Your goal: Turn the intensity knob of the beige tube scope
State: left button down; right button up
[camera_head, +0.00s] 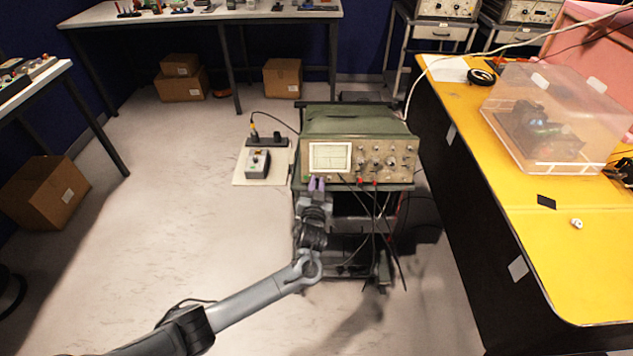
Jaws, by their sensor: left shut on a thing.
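The beige tube scope (333,176) stands on a cart in the middle, with a green top and a beige front panel. Its lit screen (330,157) is at the panel's left, and several knobs and sockets are at the right. My left gripper (316,181) reaches up from below to the panel's lower left edge, under the screen. Its purple fingertips are close together, shut on the intensity knob. The fingers hide that knob, so its turn angle cannot be seen. My right gripper is out of view.
Cables hang from the panel's front over the cart (350,222). A small grey box (257,164) sits on a pale board left of the scope. A yellow table (500,190) with a clear plastic box (560,150) stands at right.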

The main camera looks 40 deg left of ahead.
pick_arm(q)
jog(key=m+h+p, duration=0.1)
jog(key=m+p, duration=0.3)
jog(key=m+h+p, duration=0.2)
jog(key=m+p, duration=0.3)
jog(key=r+m+h+p, duration=0.1)
jog(key=m+p, duration=0.3)
jog(key=shift+s+a+h+p, duration=0.1)
jog(key=shift+a+h+p, duration=0.15)
jog(key=shift+h+p, duration=0.05)
jog(key=m+g+p, duration=0.1)
jog(key=m+p, duration=0.2)
jog(key=m, duration=0.1)
jog(key=shift+m+h, duration=0.3)
jog(key=shift+f+m+g+p, duration=0.1)
jog(key=shift+m+g+p, duration=0.3)
jog(key=shift+m+p, duration=0.25)
jog(key=shift+m, duration=0.35)
jog(key=shift+f, duration=0.1)
jog(key=c, duration=1.4)
grip_release()
